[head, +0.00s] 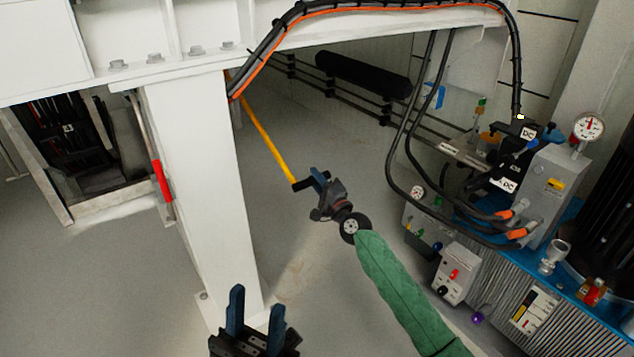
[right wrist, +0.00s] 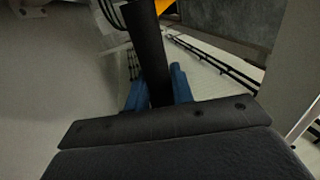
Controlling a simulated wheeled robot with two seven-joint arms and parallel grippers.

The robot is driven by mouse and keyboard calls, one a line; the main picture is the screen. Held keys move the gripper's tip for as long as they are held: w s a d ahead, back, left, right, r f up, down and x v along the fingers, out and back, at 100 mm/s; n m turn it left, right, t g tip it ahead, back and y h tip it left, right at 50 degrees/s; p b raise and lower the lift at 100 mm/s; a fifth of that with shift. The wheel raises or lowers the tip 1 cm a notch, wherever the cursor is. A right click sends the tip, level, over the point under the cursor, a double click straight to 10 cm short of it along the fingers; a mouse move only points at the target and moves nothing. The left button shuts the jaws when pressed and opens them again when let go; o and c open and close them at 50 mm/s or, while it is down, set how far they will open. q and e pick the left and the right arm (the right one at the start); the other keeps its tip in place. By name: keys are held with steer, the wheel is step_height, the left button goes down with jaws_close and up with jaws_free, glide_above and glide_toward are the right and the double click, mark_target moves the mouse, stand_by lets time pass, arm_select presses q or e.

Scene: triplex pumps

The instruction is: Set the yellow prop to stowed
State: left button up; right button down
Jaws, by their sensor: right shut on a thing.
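The yellow prop (head: 265,132) is a thin rod slanting down from under the white frame to a black grip end (head: 303,183). My right gripper (head: 316,181) is shut on that black grip. In the right wrist view the black grip (right wrist: 148,50) stands between the blue fingers (right wrist: 158,88), with a bit of the yellow prop (right wrist: 163,6) above it. The prop's upper end is hidden behind the frame and cables. My left gripper (head: 256,312) is open and empty, low in front of the white post.
A white post (head: 205,180) stands left of the prop, under a white beam (head: 190,55) carrying black and orange cables (head: 300,12). A rod with a red sleeve (head: 162,181) hangs left of the post. A blue hydraulic unit (head: 540,270) with hoses and a gauge (head: 588,127) stands right.

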steer(key=shift+w+f, duration=0.15)
steer(key=shift+f, duration=0.2)
steer(key=shift+f, duration=0.15)
steer(key=c, duration=1.3)
jaws_free()
steer(key=shift+a+f, duration=0.1)
steer(key=shift+f, duration=0.05)
steer(key=shift+c, duration=0.2)
steer(key=shift+o, duration=0.4)
steer(key=shift+r, duration=0.2)
steer(key=v, duration=0.7)
steer(key=shift+s+d+p, duration=0.25)
steer(key=shift+s+p, duration=0.05)
steer(key=shift+f, duration=0.1)
